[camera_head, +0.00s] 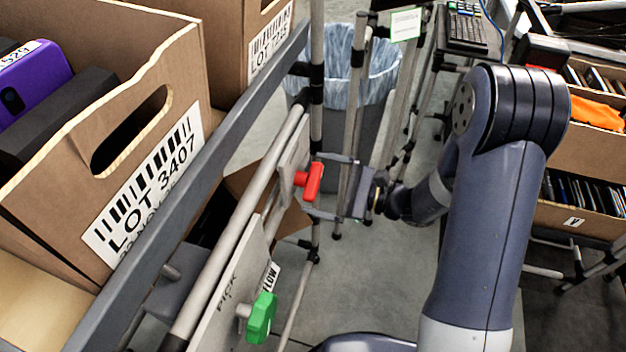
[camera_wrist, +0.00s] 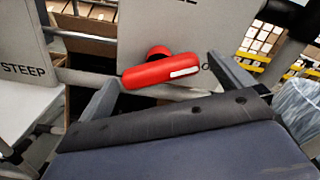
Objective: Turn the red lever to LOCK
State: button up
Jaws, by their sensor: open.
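The red lever (camera_head: 311,181) is mounted on a pale plate on the cart's rail, left of my gripper (camera_head: 316,184). My gripper is open, with one finger above the lever and one below in the head view. In the wrist view the red lever (camera_wrist: 150,74) lies nearly level, its right end slightly higher, between the two spread fingers. A white stripe on its right end points toward a partly hidden letter that looks like an O. The word LOCK is not readable in either view. I cannot tell whether the fingers touch the lever.
A green knob (camera_head: 261,317) sits lower on a plate marked PICK and FLOW. A carton labelled LOT 3407 (camera_head: 150,165) rests tilted on the rack at left. A lined bin (camera_head: 355,75) stands behind. Open floor lies below my arm.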

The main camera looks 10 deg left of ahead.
jog(key=shift+a, duration=1.05)
jog(key=shift+c, duration=0.4)
jog(key=c, duration=0.9)
jog(key=shift+o, duration=0.2)
jog(key=m+p, duration=0.2)
jog(key=m, duration=0.1)
jog(key=shift+r, duration=0.1)
jog(key=shift+m+p, duration=0.45)
jog(key=shift+m, duration=0.85)
